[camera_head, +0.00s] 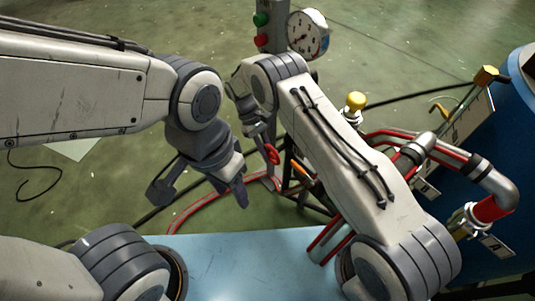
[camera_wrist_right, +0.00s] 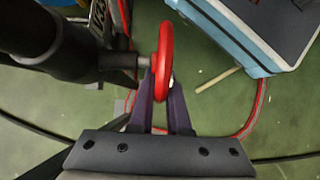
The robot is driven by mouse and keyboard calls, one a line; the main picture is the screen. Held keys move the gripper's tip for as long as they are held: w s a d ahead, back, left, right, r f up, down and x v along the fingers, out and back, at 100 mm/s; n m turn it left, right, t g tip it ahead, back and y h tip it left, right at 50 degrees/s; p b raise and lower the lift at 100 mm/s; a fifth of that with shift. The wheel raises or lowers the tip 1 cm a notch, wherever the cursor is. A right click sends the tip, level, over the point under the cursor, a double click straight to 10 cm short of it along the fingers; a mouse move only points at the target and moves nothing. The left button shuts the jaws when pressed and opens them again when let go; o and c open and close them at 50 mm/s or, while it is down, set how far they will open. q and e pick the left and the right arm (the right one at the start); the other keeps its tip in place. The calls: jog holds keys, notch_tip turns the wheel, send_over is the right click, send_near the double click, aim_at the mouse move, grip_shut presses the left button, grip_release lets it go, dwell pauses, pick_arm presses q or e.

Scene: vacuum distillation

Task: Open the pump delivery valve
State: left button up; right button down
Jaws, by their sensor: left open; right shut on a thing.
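The red valve handwheel (camera_wrist_right: 165,62) is at the top middle of the right wrist view, seen edge-on on a short stem from a dark pipe body (camera_wrist_right: 60,45). My right gripper (camera_wrist_right: 160,92) is shut on the handwheel's lower rim, one finger on each side. In the head view the red handwheel (camera_head: 272,154) shows small, partly hidden by my right gripper (camera_head: 266,146) and forearm. My left gripper (camera_head: 200,192) is open and empty, to the left of the handwheel and apart from it.
A pressure gauge (camera_head: 308,34) and a post with green and red buttons (camera_head: 262,32) stand behind. At the right are a yellow knob (camera_head: 356,100), red-banded pipes (camera_head: 490,208) and a blue tank (camera_head: 518,120). Cables and red hoses cross the green floor. Open floor lies at the upper left.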

jog(key=c, duration=0.9)
grip_release()
jog(key=shift+w, duration=0.1)
jog(key=v, duration=1)
jog(key=shift+a+r+p, duration=0.1)
jog(key=shift+r+p, duration=0.1)
jog(key=shift+p, duration=0.15)
